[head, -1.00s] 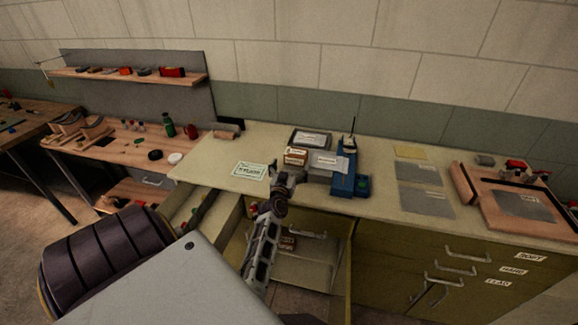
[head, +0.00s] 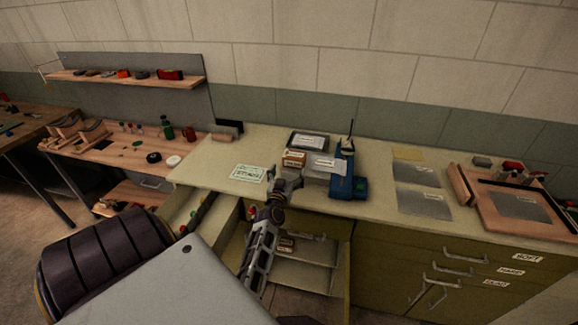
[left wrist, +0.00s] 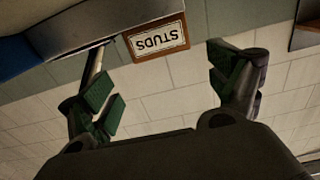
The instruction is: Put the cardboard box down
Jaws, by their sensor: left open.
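The cardboard box (head: 294,158) is small and brown with a white label. My left gripper (head: 289,174) is just in front of the box at the worktop's front edge. In the left wrist view the left gripper (left wrist: 170,78) has its green-padded fingers wide apart, with nothing between them. The box lies beyond the fingertips, apart from both pads. My right gripper is not in view.
A blue device (head: 347,180) stands right of the box, and a dark tray (head: 309,141) lies behind it. A green-printed card (head: 249,173) lies to the left. Open drawers (head: 190,212) jut out below the worktop. Grey sheets (head: 417,201) lie farther right.

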